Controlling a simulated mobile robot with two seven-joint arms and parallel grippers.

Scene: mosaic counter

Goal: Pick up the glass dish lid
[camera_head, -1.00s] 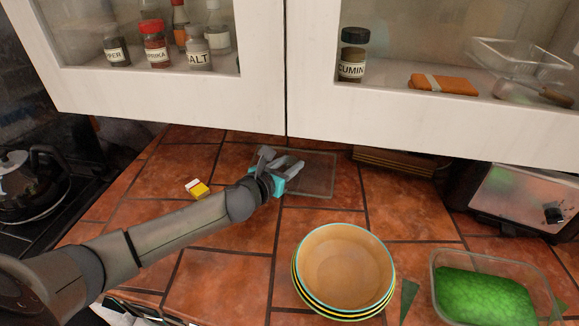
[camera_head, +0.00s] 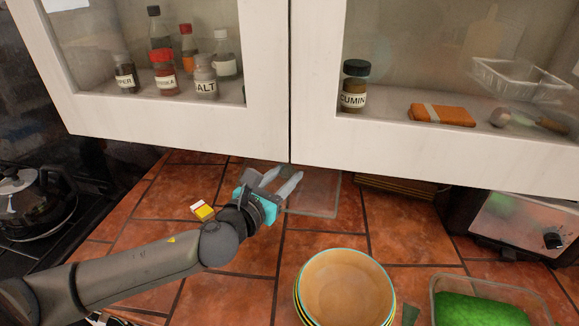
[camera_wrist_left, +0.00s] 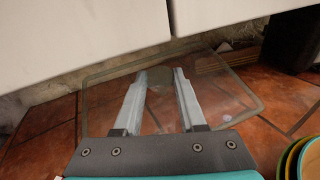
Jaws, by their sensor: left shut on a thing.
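The glass dish lid (camera_head: 318,195) is a clear, rounded rectangular pane over the tiled counter, below the wall cabinet. It also shows in the left wrist view (camera_wrist_left: 235,97), with a small greyish block-like part at its middle. My left gripper (camera_head: 286,175) reaches over the lid's left part from the left. In the left wrist view its two fingers (camera_wrist_left: 163,76) point away from me, with their tips at that middle part. It is shut on the lid, though the exact contact is hard to see through the glass. I cannot tell whether the lid is clear of the counter. My right gripper is not in view.
The white wall cabinet (camera_head: 195,135) hangs low behind the lid. Stacked bowls (camera_head: 345,287) stand in front of it. A toaster (camera_head: 525,222) and a tub with green contents (camera_head: 480,308) are at the right. A small yellow-white box (camera_head: 202,209) lies at the left.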

